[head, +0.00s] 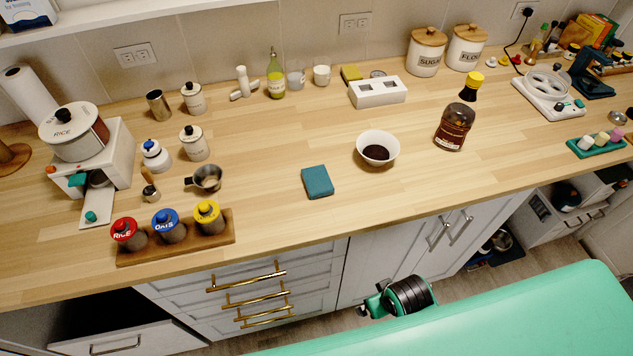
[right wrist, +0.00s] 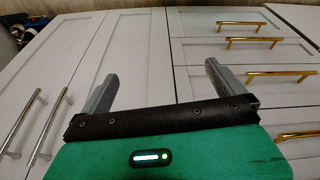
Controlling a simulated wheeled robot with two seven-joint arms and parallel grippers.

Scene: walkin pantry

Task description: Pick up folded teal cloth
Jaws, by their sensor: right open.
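The folded teal cloth (head: 318,182) lies flat on the wooden counter near its front edge, left of a white bowl. Nothing is on top of it. In the right wrist view my right gripper (right wrist: 161,70) is open and empty, its two grey fingers apart in front of the white cabinet doors. The cloth is not in that view. In the head view part of my right arm shows low in front of the cabinets, below the counter edge; its fingers are not clear there. My left gripper is not in view.
A white bowl with dark contents (head: 377,150) stands right of the cloth, a metal cup (head: 207,178) to its left. A wooden rack (head: 175,247) with red, blue and yellow lidded jars is front left. A dark bottle (head: 455,125) stands farther right. Gold drawer handles (head: 247,279) stick out below.

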